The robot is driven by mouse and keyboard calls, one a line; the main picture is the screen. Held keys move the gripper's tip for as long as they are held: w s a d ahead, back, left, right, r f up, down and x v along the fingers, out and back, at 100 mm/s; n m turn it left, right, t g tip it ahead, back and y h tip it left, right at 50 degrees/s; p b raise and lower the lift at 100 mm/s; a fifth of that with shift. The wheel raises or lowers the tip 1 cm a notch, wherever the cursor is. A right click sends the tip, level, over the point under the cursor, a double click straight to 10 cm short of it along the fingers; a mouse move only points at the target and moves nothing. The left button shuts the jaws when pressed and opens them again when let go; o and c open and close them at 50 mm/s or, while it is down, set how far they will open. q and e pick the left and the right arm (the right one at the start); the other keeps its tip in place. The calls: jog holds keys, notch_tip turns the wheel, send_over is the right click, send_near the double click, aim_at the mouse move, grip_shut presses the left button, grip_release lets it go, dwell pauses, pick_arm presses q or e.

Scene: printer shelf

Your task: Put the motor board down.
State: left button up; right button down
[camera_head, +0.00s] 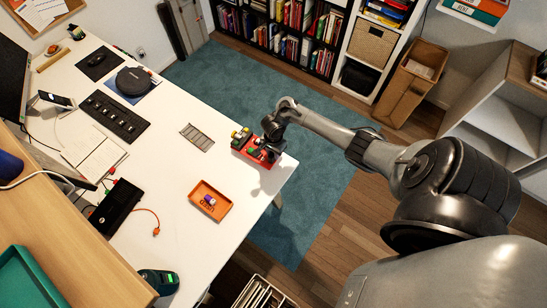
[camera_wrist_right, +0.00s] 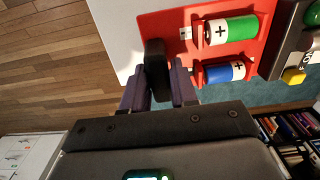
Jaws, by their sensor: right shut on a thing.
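The motor board (camera_head: 240,152) is a red board with several coloured parts, at the right end of the white table in the head view. In the right wrist view the red board (camera_wrist_right: 187,20) carries a green and a blue battery-like cylinder. My right gripper (camera_wrist_right: 157,88) is shut on a black grip piece at the board's edge. In the head view the gripper (camera_head: 270,137) is at the board's far right side and hides part of it. I cannot tell whether the board touches the table. My left gripper is not in view.
The white table (camera_head: 170,175) has bare room around the board's left side. A grey slotted tray (camera_head: 197,137) lies to the left of the board. An orange tray (camera_head: 207,187) with a small purple-and-white object is nearer. A black panel (camera_head: 113,117) lies farther left.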

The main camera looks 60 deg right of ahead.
jog(key=shift+f+b, duration=0.95)
jog(key=shift+f, duration=1)
jog(key=c, duration=0.9)
grip_release()
jog(key=shift+r, duration=0.15)
